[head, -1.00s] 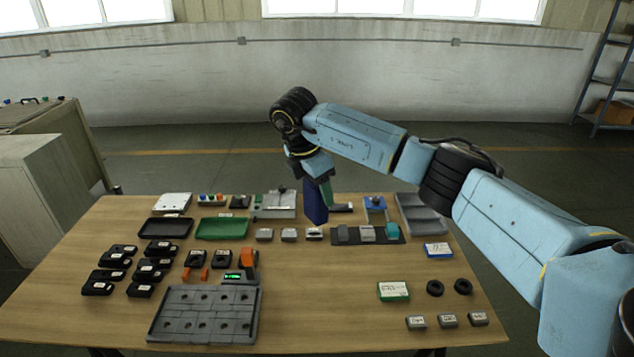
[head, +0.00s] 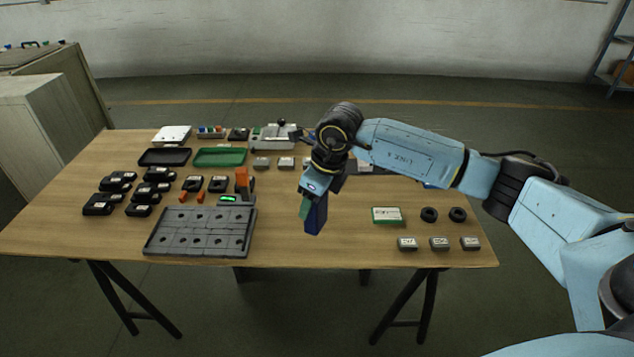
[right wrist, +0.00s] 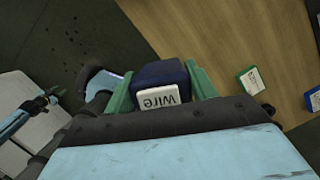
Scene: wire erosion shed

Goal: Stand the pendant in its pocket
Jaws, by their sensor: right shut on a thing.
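My right gripper (head: 311,207) is shut on a dark blue block, which looks to be the pendant (head: 317,217). It hangs upright, slightly tilted, over the table's front middle, apparently clear of the top. In the right wrist view the pendant (right wrist: 162,76) sits between the green fingers of my right gripper (right wrist: 160,88), with a white label reading "wire" towards the camera. I cannot make out which place is its pocket; no empty upright pocket shows clearly. My left gripper is not seen.
Several black labelled units (head: 118,181) lie further left. A green-edged box (head: 387,214) and two black rings lie right. Bare wood surrounds the gripper.

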